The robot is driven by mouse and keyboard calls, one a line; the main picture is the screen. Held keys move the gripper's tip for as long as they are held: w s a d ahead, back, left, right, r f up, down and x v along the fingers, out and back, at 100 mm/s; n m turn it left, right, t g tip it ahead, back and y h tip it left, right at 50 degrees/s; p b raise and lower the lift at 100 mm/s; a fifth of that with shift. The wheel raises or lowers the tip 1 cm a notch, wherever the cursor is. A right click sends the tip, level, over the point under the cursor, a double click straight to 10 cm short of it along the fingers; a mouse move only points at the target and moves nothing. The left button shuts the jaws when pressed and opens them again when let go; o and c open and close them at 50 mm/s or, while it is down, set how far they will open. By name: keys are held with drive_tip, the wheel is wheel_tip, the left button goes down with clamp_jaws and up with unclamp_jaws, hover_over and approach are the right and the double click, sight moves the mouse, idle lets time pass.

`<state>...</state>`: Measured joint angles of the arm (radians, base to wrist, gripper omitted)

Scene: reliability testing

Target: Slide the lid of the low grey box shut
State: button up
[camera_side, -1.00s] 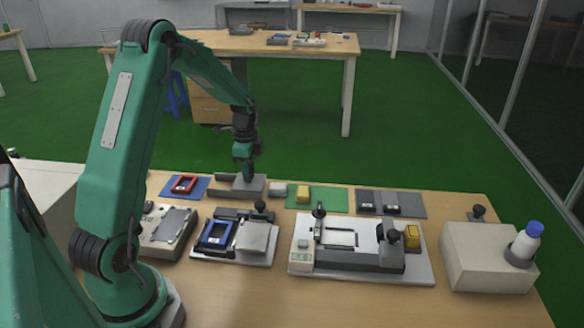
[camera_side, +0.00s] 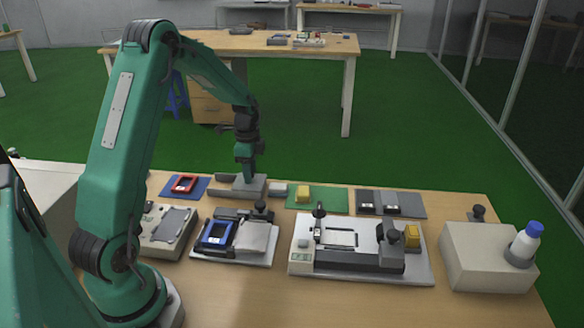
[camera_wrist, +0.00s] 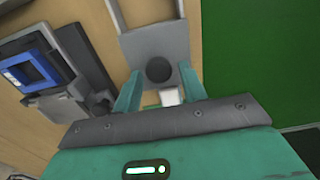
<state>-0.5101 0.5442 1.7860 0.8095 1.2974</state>
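The low grey box (camera_side: 222,190) stands near the far edge of the bench, with an uncovered part at its left end in the side view. Its grey lid (camera_side: 252,188) lies over the right part. In the wrist view the lid (camera_wrist: 150,45) has a dark round knob (camera_wrist: 159,69), and the box walls (camera_wrist: 117,14) run past its far end. My gripper (camera_side: 247,178) is low over the lid. In the wrist view my gripper (camera_wrist: 160,78) is open, its two green fingers on either side of the knob with visible gaps. Contact with the lid is unclear.
A white block (camera_side: 277,188) sits close to the box's right end. A blue mat with a red frame (camera_side: 184,184) lies left. A fixture with a blue frame (camera_side: 216,233) stands in front. A green mat (camera_side: 330,199) with a yellow block (camera_side: 302,193) lies right.

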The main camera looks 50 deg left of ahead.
drive_tip(key=shift+r, duration=2.5)
drive_tip(key=shift+d+r, duration=0.3)
drive_tip(key=shift+r, duration=0.1)
drive_tip(key=s+d+r+n+t, duration=0.1)
drive_tip(key=s+d+r+n, duration=0.15)
drive_tip(key=d+r, duration=0.4)
drive_tip(key=s+d+r+n+t, duration=0.2)
drive_tip(key=s+d+r, duration=0.25)
drive_tip(key=d, duration=0.25)
drive_tip(key=s+d+r+n+t, duration=0.2)
drive_tip(key=s+d+r+n, duration=0.1)
drive_tip(key=s+d, duration=0.5)
drive_tip(key=shift+s+d+n+t, duration=0.35)
drive_tip(key=shift+s+n, duration=0.4)
drive_tip(key=shift+s, duration=0.95)
